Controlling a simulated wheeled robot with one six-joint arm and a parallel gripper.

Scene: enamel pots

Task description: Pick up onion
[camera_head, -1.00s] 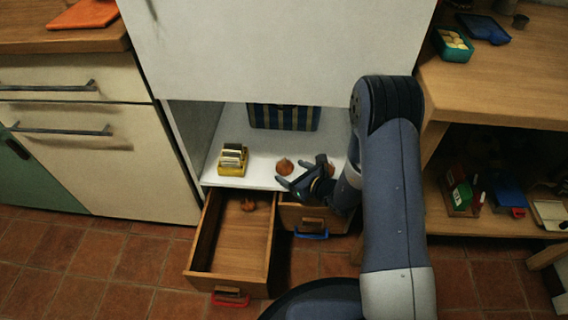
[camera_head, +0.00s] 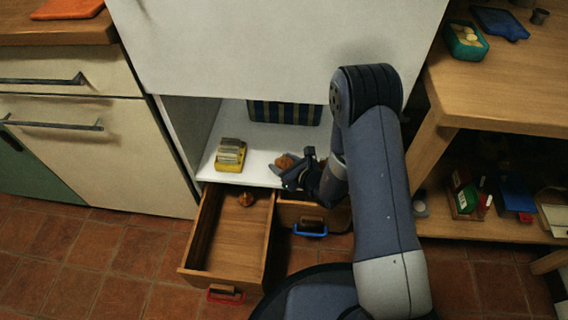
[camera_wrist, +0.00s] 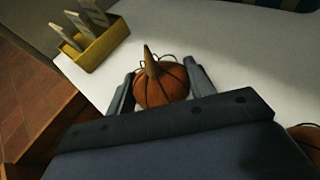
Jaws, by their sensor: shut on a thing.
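An orange-brown onion (camera_wrist: 165,88) with a pointed stem sits between the two fingers of my gripper (camera_wrist: 158,80) in the wrist view, over the white shelf. The fingers are shut on its sides. In the head view the onion (camera_head: 288,160) is partly hidden by my gripper (camera_head: 284,172), at the shelf's front part. I cannot tell whether it is lifted. A second onion (camera_wrist: 309,134) shows at the right edge of the wrist view. Another onion-like thing (camera_head: 246,199) lies in the open left drawer.
A yellow holder (camera_head: 230,155) with upright pieces stands left on the white shelf (camera_head: 262,140). A striped box (camera_head: 285,112) stands at the back. Below, the left drawer (camera_head: 212,247) is pulled out, beside another drawer with a blue handle (camera_head: 310,233). A wooden table (camera_head: 510,100) is at the right.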

